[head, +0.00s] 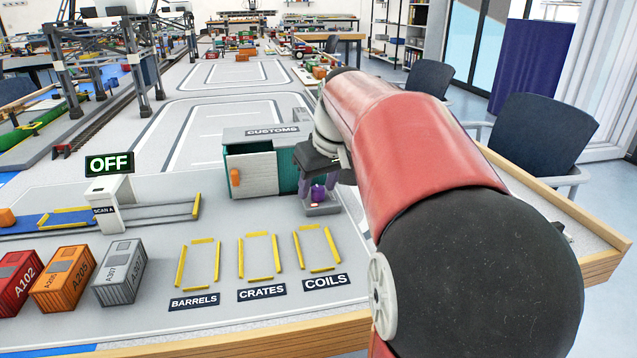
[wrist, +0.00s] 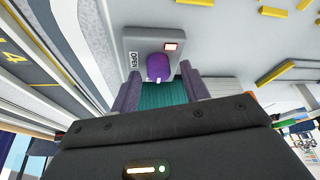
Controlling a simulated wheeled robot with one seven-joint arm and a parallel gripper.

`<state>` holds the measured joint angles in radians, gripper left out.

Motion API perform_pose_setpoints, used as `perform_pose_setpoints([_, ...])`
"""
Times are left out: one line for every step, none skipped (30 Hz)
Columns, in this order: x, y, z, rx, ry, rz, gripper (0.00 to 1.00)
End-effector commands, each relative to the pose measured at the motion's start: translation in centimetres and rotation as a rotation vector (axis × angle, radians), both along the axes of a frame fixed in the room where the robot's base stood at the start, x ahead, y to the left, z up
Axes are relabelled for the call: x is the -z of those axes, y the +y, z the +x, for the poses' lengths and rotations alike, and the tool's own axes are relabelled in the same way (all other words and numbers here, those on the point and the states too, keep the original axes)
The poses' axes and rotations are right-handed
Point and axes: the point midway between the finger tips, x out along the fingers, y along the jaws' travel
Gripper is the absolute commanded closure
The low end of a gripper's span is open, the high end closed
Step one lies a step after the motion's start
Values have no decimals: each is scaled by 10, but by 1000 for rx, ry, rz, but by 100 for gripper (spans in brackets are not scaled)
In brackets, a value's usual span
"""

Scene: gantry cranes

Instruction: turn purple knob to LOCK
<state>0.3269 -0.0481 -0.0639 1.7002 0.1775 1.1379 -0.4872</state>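The purple knob (wrist: 159,66) sits on a grey panel (wrist: 134,40) in the wrist view, with a small white mark on its lower edge. The word OPEN shows to its left on the panel, and a small red-lit window is above it. No LOCK label is readable. My gripper (wrist: 160,72) is open, with one finger on each side of the knob; I cannot tell whether they touch it. In the head view, the knob (head: 318,193) and panel (head: 323,209) are partly hidden behind my gripper, just right of the customs building.
Yellow-marked bays labelled BARRELS, CRATES and COILS lie in front. The wooden table edge (head: 290,331) runs along the front.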

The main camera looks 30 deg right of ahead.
Motion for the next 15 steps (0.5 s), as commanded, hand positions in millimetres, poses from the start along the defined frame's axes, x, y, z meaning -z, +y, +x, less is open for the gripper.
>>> perform_pose_setpoints([0,0,0,0,0,0,54])
perform_pose_setpoints([0,0,0,0,0,0,54])
perform_pose_setpoints([0,0,0,0,0,0,54])
perform_pose_setpoints([0,0,0,1,0,0,54])
perform_pose_setpoints([0,0,0,1,-1,0,54])
perform_pose_setpoints([0,0,0,1,-1,0,54])
perform_pose_setpoints([0,0,0,1,-1,0,54])
perform_pose_setpoints([-1,0,0,1,-1,0,54])
perform_pose_setpoints([-3,0,-1,1,-1,0,54])
perform_pose_setpoints([-5,0,-2,1,-2,0,54])
perform_pose_setpoints([-8,0,-3,1,-3,0,54])
perform_pose_setpoints([-13,-1,-5,2,-3,-1,54])
perform_pose_setpoints([-18,-1,-6,1,-3,-2,54])
perform_pose_setpoints([-23,-1,-8,1,-4,-2,54])
perform_pose_setpoints([-29,-1,-11,2,-4,-1,54])
